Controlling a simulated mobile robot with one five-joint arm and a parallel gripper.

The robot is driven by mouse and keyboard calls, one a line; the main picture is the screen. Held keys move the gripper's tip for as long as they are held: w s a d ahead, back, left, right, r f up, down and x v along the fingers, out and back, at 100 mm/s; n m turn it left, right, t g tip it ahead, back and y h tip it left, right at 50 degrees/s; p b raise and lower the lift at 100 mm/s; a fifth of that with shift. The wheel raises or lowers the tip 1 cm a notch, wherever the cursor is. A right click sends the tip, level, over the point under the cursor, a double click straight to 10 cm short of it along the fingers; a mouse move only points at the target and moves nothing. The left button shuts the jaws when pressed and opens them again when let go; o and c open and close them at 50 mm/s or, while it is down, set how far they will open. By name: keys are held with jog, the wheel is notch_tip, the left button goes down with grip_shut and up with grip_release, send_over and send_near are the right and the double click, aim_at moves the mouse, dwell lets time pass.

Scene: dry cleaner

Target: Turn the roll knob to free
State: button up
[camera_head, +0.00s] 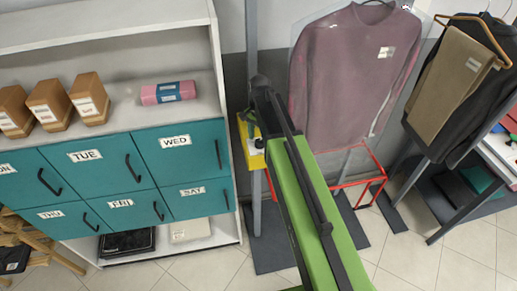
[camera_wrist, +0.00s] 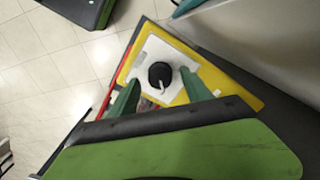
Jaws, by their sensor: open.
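The roll knob (camera_wrist: 160,75) is a round black knob with a white pointer, on a white plate (camera_wrist: 146,62) fixed to a yellow panel (camera_wrist: 232,77). Any lettering around it is too small to read. My gripper (camera_wrist: 160,91) is open, with one green finger to the left and one to the right of the knob in the wrist view. I cannot tell whether they touch it. In the head view the yellow panel (camera_head: 252,158) shows on a grey post, and my arm hides the knob there.
Teal drawers (camera_head: 120,175) with day labels stand to the left of the panel. A bagged mauve sweater (camera_head: 345,75) hangs to the right, above a red wire frame (camera_head: 369,180). Tan trousers (camera_head: 450,85) hang farther right.

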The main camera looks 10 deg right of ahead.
jog(key=shift+f, duration=0.6)
jog(key=shift+r, duration=0.15)
